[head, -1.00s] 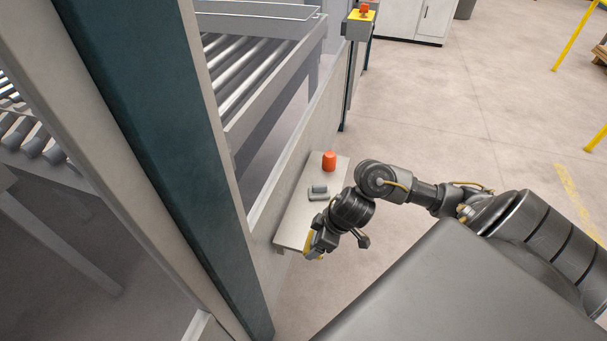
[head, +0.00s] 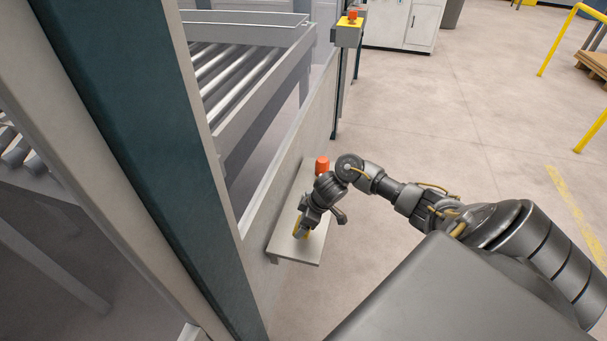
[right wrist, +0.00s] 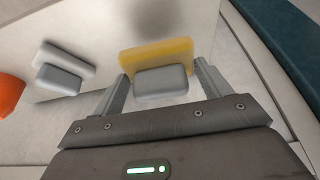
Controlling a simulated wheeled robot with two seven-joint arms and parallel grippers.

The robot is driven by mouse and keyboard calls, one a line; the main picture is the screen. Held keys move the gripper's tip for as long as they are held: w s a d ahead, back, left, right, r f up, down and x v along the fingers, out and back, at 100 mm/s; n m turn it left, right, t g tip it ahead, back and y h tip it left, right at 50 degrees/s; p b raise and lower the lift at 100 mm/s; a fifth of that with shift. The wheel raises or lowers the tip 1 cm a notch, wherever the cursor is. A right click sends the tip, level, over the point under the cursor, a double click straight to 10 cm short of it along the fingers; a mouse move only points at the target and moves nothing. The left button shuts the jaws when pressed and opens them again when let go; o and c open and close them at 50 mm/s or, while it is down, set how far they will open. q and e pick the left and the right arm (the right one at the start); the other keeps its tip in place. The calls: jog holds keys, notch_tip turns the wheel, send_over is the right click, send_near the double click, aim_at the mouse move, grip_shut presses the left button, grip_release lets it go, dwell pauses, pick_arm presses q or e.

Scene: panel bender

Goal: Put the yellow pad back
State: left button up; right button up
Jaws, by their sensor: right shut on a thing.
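The yellow pad (right wrist: 152,55) has a grey block-shaped grip (right wrist: 161,83) on it. In the right wrist view my right gripper (right wrist: 158,90) has its two fingers on either side of this grip and is shut on it. In the head view the pad (head: 307,235) shows as a thin yellow edge under my right gripper (head: 304,224), over the narrow shelf (head: 290,249). I cannot tell whether the pad touches the shelf. My left gripper is not in view.
A grey pad with a similar grip (right wrist: 62,68) lies on the shelf, beside an orange cylinder (head: 322,165). In the head view my arm hides the grey pad. A panel wall (head: 268,190) borders the shelf's left side. A large post (head: 150,150) stands at left.

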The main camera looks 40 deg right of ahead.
jog(key=shift+w+d+f, duration=0.2)
jog(key=shift+w+f, duration=0.15)
jog(key=shift+f, duration=0.05)
jog(key=f, duration=0.3)
jog(key=shift+w+d+f+b, duration=0.1)
jog(key=shift+w+f+b, duration=0.1)
jog(key=shift+f+b, duration=0.1)
jog(key=o, duration=0.9)
jog(key=shift+r, duration=0.15)
jog(key=p+v, duration=0.2)
jog(key=v, duration=1)
